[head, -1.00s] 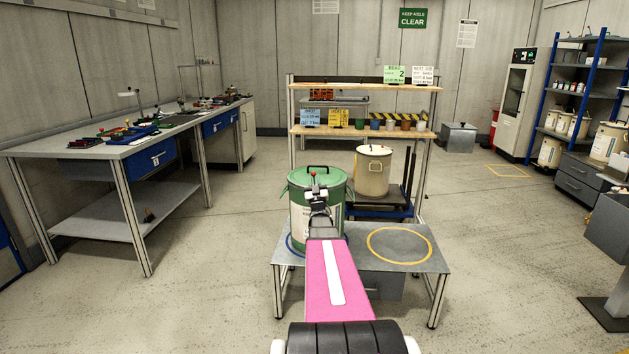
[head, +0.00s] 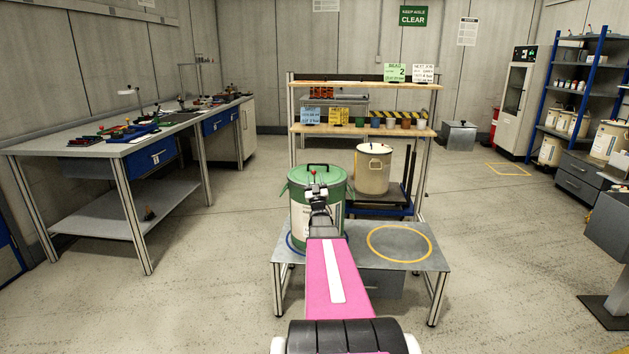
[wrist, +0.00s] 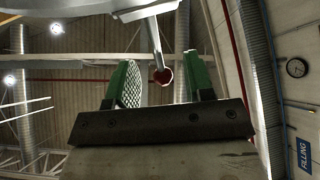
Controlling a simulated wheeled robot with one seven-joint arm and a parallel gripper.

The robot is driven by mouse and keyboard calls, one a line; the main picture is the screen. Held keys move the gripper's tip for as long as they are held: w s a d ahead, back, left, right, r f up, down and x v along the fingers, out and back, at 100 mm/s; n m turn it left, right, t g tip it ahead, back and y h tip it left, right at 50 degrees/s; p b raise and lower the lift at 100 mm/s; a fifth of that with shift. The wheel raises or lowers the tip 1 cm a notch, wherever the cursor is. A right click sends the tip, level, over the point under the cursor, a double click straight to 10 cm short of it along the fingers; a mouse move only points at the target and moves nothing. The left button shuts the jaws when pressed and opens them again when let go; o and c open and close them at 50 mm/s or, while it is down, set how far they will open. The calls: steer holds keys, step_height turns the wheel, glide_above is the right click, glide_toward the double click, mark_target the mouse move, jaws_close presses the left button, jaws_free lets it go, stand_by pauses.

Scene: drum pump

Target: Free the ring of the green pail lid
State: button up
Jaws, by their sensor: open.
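The green pail (head: 301,215) stands upright on the left of the low grey table in the head view. Its green lid (head: 330,177) is on top, with a black handle (head: 318,166). A red knob (head: 313,172) shows just above my gripper (head: 318,192), which is at the pail's near side and covers part of its front. In the wrist view my gripper (wrist: 160,78) is open, its two green-padded fingers apart. A metal rod with a red ball end (wrist: 162,75) comes down between them. I cannot tell whether the fingers touch it. The ring's closure is mostly hidden.
The low table (head: 425,262) has a free yellow circle (head: 370,244) right of the pail. A cream pail (head: 372,172) stands behind on a dark cart. A shelf rack (head: 360,130) with small pots is farther back. A workbench (head: 100,148) is at the left.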

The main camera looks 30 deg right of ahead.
steer(key=v, duration=1)
steer(key=shift+s+f, duration=0.2)
steer(key=shift+s, duration=0.05)
steer(key=shift+a, duration=0.1)
steer(key=w+a+f+g+y, duration=0.1)
steer(key=a+f+g+y, duration=0.2)
steer(key=a+f+g, duration=0.45)
steer(key=w+a+f+g+y, duration=0.15)
steer(key=a+f+g, duration=0.3)
steer(key=a, duration=0.55)
steer(key=s+a+f+g+y, duration=0.2)
steer(key=s+a+g, duration=0.4)
steer(key=s+a, duration=0.3)
steer(key=s+a+f+n+g+y, duration=0.1)
steer(key=s+a+f+g+y, duration=0.1)
steer(key=s+a+g, duration=0.5)
steer(key=s+a, duration=0.3)
steer(key=s, duration=0.2)
steer(key=shift+s+f+n, duration=0.3)
steer(key=shift+s, duration=0.05)
